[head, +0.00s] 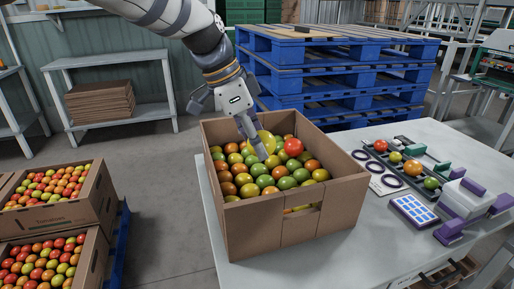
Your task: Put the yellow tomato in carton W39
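A large yellow tomato (267,141) is at the back middle of the open brown carton (262,232), among or just above green, orange and red tomatoes. My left gripper (257,143) reaches down over the carton's back edge, and one finger crosses in front of the yellow tomato. The other fingertip is hidden, so I cannot tell whether it grips the tomato. No marking W39 is readable on any carton. My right gripper is not in view.
The white table holds dark rings (386,168), a rack with several tomatoes (413,168), a blue-and-white pad (413,211) and a white-and-purple device (467,198). Filled tomato cartons (75,212) stand at left. Blue pallets (340,80) and a shelf (140,110) stand behind.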

